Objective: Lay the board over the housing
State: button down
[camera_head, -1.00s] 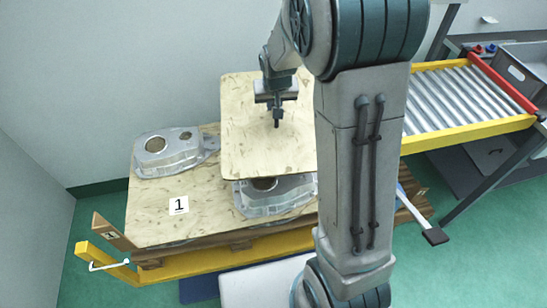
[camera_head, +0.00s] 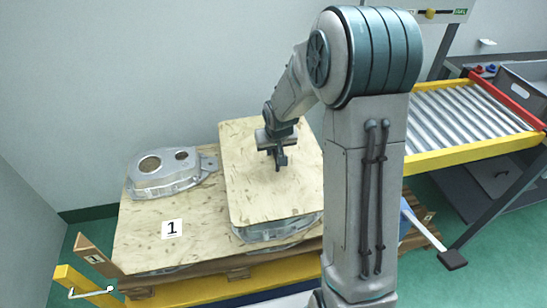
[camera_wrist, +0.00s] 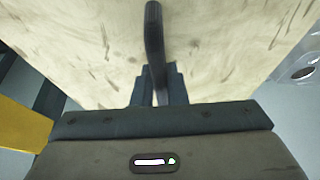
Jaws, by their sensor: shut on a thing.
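The board (camera_head: 250,195) is a pale plywood sheet, and it looks level over the right-hand housing (camera_head: 275,231). Only the front edge of this silver cast housing shows under the board; the rest is hidden. I cannot tell whether the board touches it. My gripper (camera_head: 279,164) is at the middle of the board's top face. In the wrist view my gripper (camera_wrist: 156,85) is shut at a dark upright piece in front of the board (camera_wrist: 215,40); the grip itself is partly hidden.
Another housing (camera_head: 163,174) sits uncovered at the left on a lower plywood sheet (camera_head: 140,235) with a "1" label (camera_head: 172,229). The stack rests on a wooden pallet with a yellow frame (camera_head: 205,293) in front. A roller conveyor (camera_head: 470,115) stands at the right.

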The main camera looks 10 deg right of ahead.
jog(key=shift+f, duration=1.65)
jog(key=shift+f, duration=0.15)
jog(key=c, duration=1.5)
grip_release()
jog(key=shift+o, duration=0.2)
